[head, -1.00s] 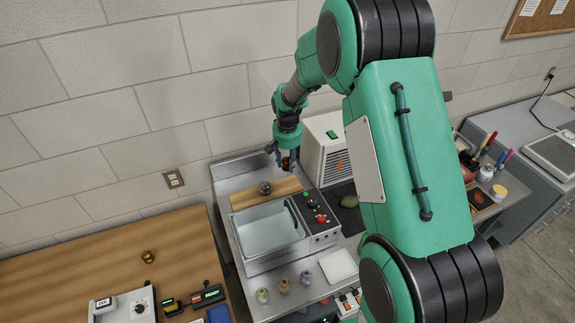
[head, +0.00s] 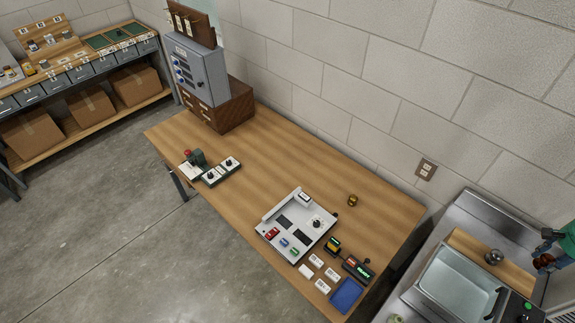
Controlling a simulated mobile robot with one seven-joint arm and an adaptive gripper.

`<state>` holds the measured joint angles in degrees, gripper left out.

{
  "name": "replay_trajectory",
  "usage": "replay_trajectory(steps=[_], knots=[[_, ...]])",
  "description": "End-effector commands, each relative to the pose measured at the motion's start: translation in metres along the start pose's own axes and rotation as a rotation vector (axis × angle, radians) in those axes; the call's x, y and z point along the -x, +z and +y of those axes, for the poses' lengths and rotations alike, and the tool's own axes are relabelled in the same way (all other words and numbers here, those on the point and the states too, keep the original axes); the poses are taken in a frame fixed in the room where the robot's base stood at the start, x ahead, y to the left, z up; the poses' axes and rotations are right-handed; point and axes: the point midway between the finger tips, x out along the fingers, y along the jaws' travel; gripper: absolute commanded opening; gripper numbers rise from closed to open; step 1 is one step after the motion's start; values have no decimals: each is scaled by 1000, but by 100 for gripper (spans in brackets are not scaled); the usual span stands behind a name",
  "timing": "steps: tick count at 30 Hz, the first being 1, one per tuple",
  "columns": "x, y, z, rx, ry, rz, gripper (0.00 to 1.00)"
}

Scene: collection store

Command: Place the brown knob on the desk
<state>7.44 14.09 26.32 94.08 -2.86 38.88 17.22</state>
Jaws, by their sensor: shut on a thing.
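My gripper (head: 545,256) is at the right edge of the head view, partly cut off by the frame. It is shut on a small dark reddish-brown thing, which looks like the brown knob (head: 543,263). The gripper is above the sink unit, to the right of the wooden desk. The desk (head: 270,152) fills the middle of the view, with its long back edge along the block wall. The fingers hide part of the knob.
A brass-coloured knob (head: 352,200) stands on the desk near a grey device panel (head: 297,225). A blue tray (head: 346,295) and small cards lie at the desk's near right end. A grey metal knob (head: 494,257) is by the sink basin (head: 455,283). The desk's middle is clear.

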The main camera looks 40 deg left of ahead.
Motion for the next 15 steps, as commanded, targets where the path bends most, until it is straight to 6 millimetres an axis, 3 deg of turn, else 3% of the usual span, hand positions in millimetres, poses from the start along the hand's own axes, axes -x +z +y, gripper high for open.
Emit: replay_trajectory(steps=[10, 15], knots=[[51, -7, 0, 0, -1, 5, 2], [44, 1, -35, 48, -6, 1, 2]])
